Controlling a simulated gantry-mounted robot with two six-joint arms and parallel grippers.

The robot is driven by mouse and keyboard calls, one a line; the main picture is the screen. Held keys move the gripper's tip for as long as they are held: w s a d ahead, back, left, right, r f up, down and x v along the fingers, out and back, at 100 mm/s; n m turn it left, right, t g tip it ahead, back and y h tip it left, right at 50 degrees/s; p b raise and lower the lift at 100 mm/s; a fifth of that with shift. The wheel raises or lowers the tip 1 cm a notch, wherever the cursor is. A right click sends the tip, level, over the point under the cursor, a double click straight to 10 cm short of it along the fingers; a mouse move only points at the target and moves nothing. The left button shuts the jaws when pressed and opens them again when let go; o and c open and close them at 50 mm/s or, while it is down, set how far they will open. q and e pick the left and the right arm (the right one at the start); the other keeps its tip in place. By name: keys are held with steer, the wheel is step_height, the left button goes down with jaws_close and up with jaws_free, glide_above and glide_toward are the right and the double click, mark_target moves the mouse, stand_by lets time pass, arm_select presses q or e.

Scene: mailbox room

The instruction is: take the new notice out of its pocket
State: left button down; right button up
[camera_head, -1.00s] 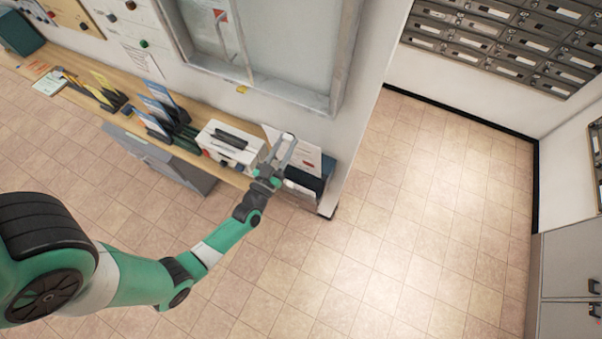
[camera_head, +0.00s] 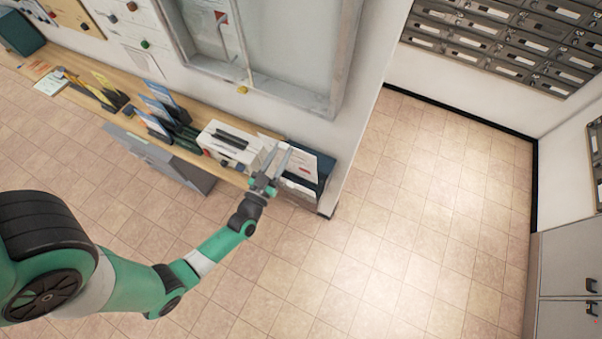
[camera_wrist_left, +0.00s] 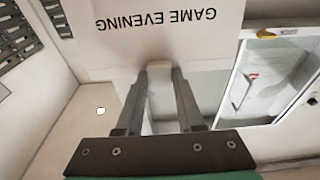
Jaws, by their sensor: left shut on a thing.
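The notice, a white sheet, shows in the left wrist view (camera_wrist_left: 165,25) with "GAME EVENING" printed upside down on it. My left gripper (camera_wrist_left: 160,70) is shut on the sheet's near edge. In the head view the left gripper (camera_head: 278,152) is at the right end of the wall shelf, in front of the dark pocket (camera_head: 324,172). White paper (camera_head: 301,163) shows beside the fingers, just in front of the pocket. The fingers and paper cover part of the pocket, so I cannot tell whether the sheet's lower end is clear of it. My right gripper is not in view.
A white box (camera_head: 228,145) with a dark slot stands left of the gripper on the wooden shelf (camera_head: 85,99). Dark leaflet holders (camera_head: 165,120) stand further left. A framed glass case (camera_head: 270,45) hangs above. The tiled floor to the right is clear.

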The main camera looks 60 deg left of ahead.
arm_select(q)
steer(key=shift+r+p+v, duration=0.15)
steer(key=shift+p+v, duration=0.25)
steer(key=shift+v, duration=0.55)
steer(key=shift+r+p+v, duration=0.2)
steer(key=shift+p+v, duration=0.15)
steer(key=shift+v, duration=0.6)
steer(key=shift+r+p+v, duration=0.15)
steer(key=shift+p+v, duration=0.05)
steer(key=shift+v, duration=0.6)
steer(key=shift+r+p+v, duration=0.15)
steer(key=shift+v, duration=0.65)
